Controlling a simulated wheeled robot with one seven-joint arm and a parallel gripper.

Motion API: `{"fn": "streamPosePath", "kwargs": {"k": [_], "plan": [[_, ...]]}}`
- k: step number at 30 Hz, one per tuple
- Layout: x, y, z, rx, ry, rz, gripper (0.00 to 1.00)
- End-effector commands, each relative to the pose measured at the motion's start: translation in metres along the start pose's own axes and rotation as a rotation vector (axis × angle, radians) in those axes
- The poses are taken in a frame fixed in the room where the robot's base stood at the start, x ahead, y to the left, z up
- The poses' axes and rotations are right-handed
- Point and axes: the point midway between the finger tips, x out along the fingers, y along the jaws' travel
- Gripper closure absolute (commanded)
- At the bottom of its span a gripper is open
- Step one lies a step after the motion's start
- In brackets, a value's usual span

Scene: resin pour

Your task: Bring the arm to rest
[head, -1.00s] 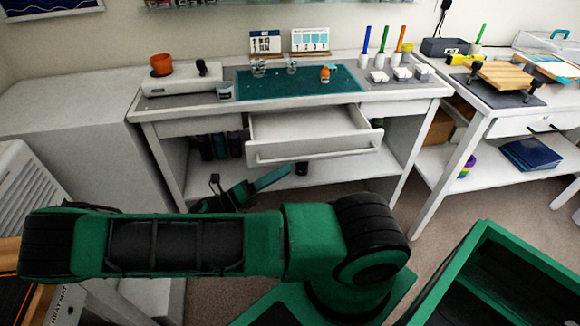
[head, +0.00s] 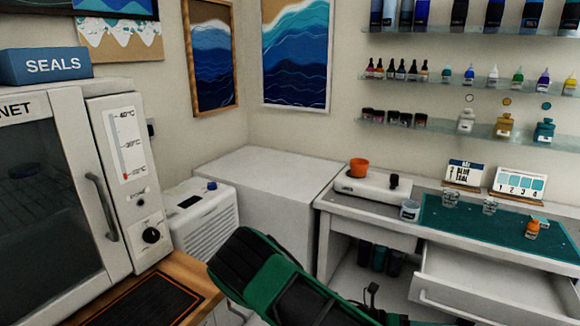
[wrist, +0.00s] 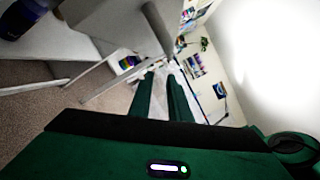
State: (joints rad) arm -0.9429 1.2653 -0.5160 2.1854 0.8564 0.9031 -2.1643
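My arm (head: 290,290), green and black, crosses the bottom of the head view in front of the workbench. Its far end runs out of the lower edge, so the fingertips do not show there. In the wrist view the two green fingers of my gripper (wrist: 161,75) stand apart with a pale gap between them. Nothing shows held between them. The fingers point past a pale table leg, with the carpet to the left.
The bench drawer (head: 490,290) stands pulled out near my arm. A white cabinet (head: 62,190) and a wooden stand with a heat mat (head: 150,302) are at the left. An orange cup (head: 359,167) sits on a scale (head: 372,186). A dark bottle (wrist: 22,18) shows in the wrist view.

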Motion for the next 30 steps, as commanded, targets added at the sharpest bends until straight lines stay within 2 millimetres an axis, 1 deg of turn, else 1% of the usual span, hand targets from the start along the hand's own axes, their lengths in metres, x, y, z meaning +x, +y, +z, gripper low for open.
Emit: {"fn": "streamPosePath", "kwargs": {"k": [6,11,15,23,30], "plan": [[0.003,0.001,-0.013,0.179,0.239,0.116,0.83],[-0.001,0.0,-0.018,0.327,0.417,0.179,0.83],[-0.008,-0.003,-0.019,0.466,0.578,0.218,0.83],[-0.026,-0.017,-0.009,0.738,0.883,0.25,0.83],[-0.045,-0.039,0.011,0.994,1.17,0.239,0.83]]}}
